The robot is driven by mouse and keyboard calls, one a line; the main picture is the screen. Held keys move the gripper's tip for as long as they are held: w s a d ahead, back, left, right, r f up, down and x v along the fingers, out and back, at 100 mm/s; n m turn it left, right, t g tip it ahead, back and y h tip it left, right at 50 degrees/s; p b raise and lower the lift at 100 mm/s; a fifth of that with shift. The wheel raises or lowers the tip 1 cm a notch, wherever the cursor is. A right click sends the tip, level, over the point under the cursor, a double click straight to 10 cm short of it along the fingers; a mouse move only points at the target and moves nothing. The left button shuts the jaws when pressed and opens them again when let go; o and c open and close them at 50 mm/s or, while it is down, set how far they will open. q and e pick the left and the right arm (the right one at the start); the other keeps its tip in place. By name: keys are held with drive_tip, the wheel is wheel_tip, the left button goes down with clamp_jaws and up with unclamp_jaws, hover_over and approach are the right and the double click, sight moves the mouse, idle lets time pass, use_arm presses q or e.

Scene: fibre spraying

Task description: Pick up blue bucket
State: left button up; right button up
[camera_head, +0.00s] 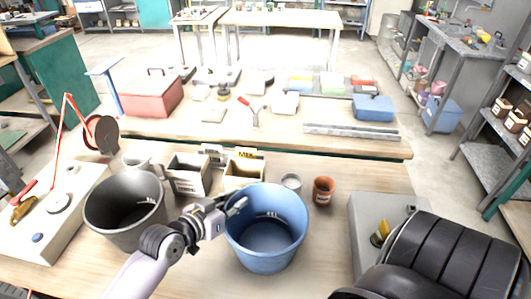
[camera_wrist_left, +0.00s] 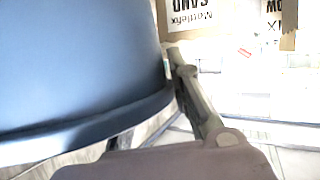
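The blue bucket (camera_head: 268,262) stands upright on the near table, its mouth open upward. My left gripper (camera_head: 236,205) is at the upper left part of its rim, with its fingers pointing to the upper right. In the left wrist view the bucket's blue wall (camera_wrist_left: 75,70) fills the left side. One grey finger (camera_wrist_left: 197,98) shows right beside the wall; the other finger is not clearly seen. I cannot tell whether the fingers are closed on the rim. My right gripper is not in view.
A dark grey bucket (camera_head: 125,212) stands left of my gripper. Behind are labelled boxes (camera_head: 188,175) (camera_head: 243,173), a small grey cup (camera_head: 291,183) and a terracotta pot (camera_head: 324,190). A grey panel (camera_head: 365,245) lies to the right. Some table between bucket and panel is clear.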

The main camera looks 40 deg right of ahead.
use_arm(q)
clamp_jaws()
idle(0.6)
